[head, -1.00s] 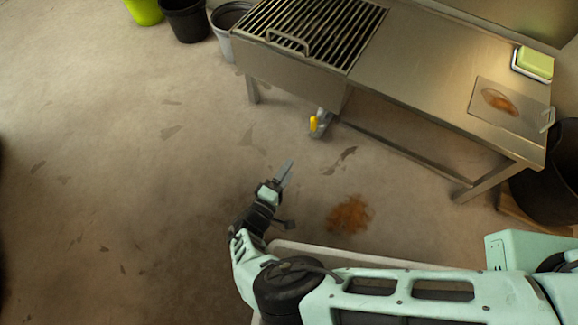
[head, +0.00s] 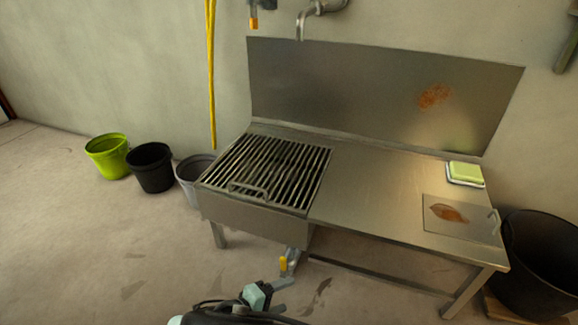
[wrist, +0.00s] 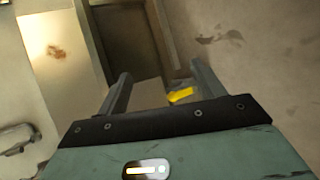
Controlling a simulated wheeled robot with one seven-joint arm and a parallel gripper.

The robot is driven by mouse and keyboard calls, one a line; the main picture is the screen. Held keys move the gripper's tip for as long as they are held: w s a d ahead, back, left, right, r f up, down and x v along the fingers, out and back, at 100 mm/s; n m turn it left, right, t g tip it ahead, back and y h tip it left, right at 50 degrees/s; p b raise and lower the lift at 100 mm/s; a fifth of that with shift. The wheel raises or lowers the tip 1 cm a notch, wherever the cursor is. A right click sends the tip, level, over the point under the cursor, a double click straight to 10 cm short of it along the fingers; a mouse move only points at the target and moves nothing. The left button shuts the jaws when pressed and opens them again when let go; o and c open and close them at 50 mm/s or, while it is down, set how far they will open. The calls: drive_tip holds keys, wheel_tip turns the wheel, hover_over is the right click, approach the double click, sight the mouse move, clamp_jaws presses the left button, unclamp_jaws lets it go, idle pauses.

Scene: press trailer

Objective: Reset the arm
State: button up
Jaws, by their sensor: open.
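My arm shows only at the bottom edge of the head view, with the teal wrist and my gripper (head: 282,284) low in front of the steel sink bench (head: 365,195). In the wrist view my gripper (wrist: 163,88) has its two grey fingers wide apart with nothing between them. Most of the arm is out of the head view.
A slatted grate (head: 265,172) covers the basin. A green sponge (head: 465,172) and a brown-stained board (head: 460,217) lie on the bench. Green (head: 106,157), black (head: 151,168) and grey (head: 190,178) buckets stand left; a large black tub (head: 540,250) stands right. The left floor is clear.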

drive_tip(key=s+d+r+m+g+y+p, duration=0.1)
drive_tip(key=s+d+r+g+y, duration=0.15)
drive_tip(key=r, duration=0.65)
drive_tip(key=s+d+r+g+y+p, duration=0.15)
drive_tip(key=r+g, duration=0.25)
drive_tip(key=r, duration=0.5)
drive_tip(key=s+d+r+m+g+y, duration=0.1)
drive_tip(key=s+d+r+g+y, duration=0.15)
drive_tip(key=r, duration=0.65)
drive_tip(key=s+d+r+t+y+p, duration=0.1)
drive_tip(key=s+d+r+y, duration=0.1)
drive_tip(key=s+d+r, duration=0.4)
drive_tip(key=s+d+r+y+p, duration=0.2)
drive_tip(key=d+r+y, duration=0.15)
drive_tip(key=r, duration=0.35)
wheel_tip(320, 180, up, 37)
drive_tip(key=p, duration=3.6)
drive_tip(key=shift+d+h, duration=0.25)
drive_tip(key=shift+h, duration=0.15)
drive_tip(key=shift+f, duration=0.1)
